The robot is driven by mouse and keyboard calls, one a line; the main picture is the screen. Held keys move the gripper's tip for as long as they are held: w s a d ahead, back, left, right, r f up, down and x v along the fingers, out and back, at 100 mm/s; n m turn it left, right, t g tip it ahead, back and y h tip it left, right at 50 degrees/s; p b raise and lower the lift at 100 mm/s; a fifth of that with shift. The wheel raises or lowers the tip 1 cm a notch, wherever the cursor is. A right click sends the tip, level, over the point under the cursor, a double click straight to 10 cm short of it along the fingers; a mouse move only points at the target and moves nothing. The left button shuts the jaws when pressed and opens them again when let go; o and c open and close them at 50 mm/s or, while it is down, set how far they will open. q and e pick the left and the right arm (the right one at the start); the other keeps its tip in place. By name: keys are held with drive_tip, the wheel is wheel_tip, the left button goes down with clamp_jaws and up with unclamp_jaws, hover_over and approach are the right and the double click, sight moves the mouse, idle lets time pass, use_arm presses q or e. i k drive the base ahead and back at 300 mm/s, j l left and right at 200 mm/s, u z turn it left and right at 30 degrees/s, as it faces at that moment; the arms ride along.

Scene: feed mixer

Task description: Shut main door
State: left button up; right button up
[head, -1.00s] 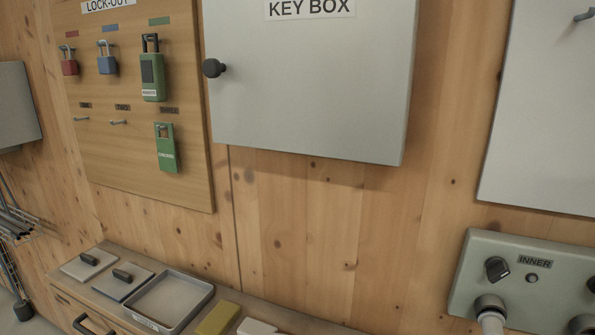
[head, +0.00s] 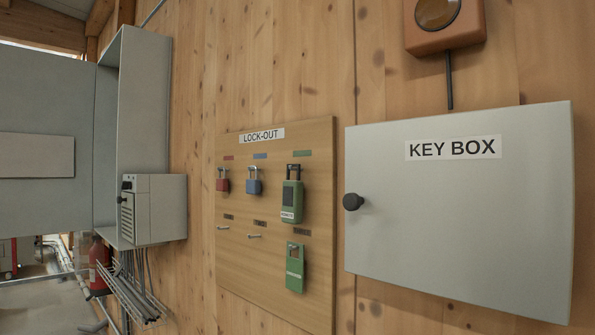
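A large grey door panel (head: 40,210) with a paler rectangle on it fills the far left. It stands out from the wall beside a shallow grey cabinet (head: 143,105), whose side and inner edge show; the door looks open. I cannot tell for sure that this is the main door. The panel's left edge is outside the picture, and no handle on it is visible. Neither of my grippers is in view.
A grey vented unit (head: 153,209) sits at the cabinet's lower part, above a wire rack (head: 132,292). A red extinguisher (head: 99,267) stands behind. The lock-out board (head: 275,215) with padlocks and the shut key box (head: 460,220) are on the wooden wall.

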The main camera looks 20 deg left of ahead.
sight(47, 99)
drive_tip(key=i+j+u, duration=0.2)
drive_tip(key=j+u, duration=0.2)
drive_tip(key=j, duration=0.15)
drive_tip(key=i+j+u, duration=0.25)
drive_tip(key=j+u, duration=0.2)
drive_tip(key=i+j+u, duration=0.7)
drive_tip(key=u, duration=0.15)
drive_tip(key=i+j+u, duration=0.3)
drive_tip(key=i, duration=0.5)
drive_tip(key=i+j+u, duration=0.1)
drive_tip(key=i+u, duration=0.2)
drive_tip(key=i, duration=0.55)
drive_tip(key=i+u, duration=0.35)
drive_tip(key=i, duration=1.2)
drive_tip(key=i+j+z, duration=0.25)
drive_tip(key=z, duration=0.25)
drive_tip(key=i+j+z, duration=0.65)
drive_tip(key=j+z, duration=0.3)
drive_tip(key=i+j+z, duration=0.15)
drive_tip(key=z, duration=0.3)
drive_tip(key=i+j+z, duration=0.1)
drive_tip(key=j+z, duration=0.5)
drive_tip(key=z, duration=0.25)
drive_tip(key=j+z, duration=0.6)
drive_tip(key=z, duration=0.25)
drive_tip(key=i+j, duration=0.05)
